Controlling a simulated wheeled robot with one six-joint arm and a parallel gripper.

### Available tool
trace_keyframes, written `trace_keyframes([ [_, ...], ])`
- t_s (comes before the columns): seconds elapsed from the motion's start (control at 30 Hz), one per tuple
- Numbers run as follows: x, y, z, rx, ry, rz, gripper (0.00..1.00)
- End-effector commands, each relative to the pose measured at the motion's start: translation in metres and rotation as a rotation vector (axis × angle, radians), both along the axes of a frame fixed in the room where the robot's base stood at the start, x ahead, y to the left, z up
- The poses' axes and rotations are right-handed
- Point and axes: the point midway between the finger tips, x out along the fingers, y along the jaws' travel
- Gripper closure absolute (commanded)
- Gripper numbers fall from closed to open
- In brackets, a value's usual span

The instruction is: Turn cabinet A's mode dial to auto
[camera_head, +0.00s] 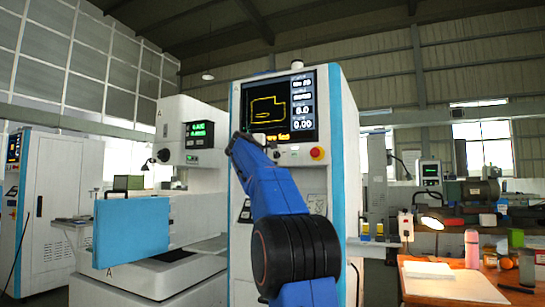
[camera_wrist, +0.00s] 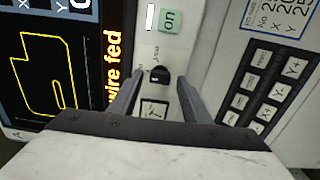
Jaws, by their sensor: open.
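Cabinet A (camera_head: 340,200) is white with a blue edge and has a large screen (camera_head: 278,107) at the top of its front. Its mode dial is a small black knob (camera_wrist: 159,74) in the wrist view, on a pale panel with tiny lettering beside it. I cannot read which setting it points to. My gripper (camera_wrist: 160,78) is open, with one finger on each side of the knob in the picture. I cannot tell whether the fingers touch it.
A red stop button (camera_head: 317,153) is right of my arm. A blue-doored machine part (camera_head: 131,232) is at left. A wooden bench (camera_head: 450,285) with a lamp is at right.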

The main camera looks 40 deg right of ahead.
Motion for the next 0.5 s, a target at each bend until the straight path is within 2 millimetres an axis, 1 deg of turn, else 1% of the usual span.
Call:
trace_keyframes([
  [0.13,-0.003,0.007,0.001,0.0,0.001,0.001,0.56],
  [0.23,-0.007,0.018,0.001,-0.001,0.001,0.001,0.56],
  [0.5,-0.027,0.067,0.001,-0.001,0.0,0.003,0.56],
])
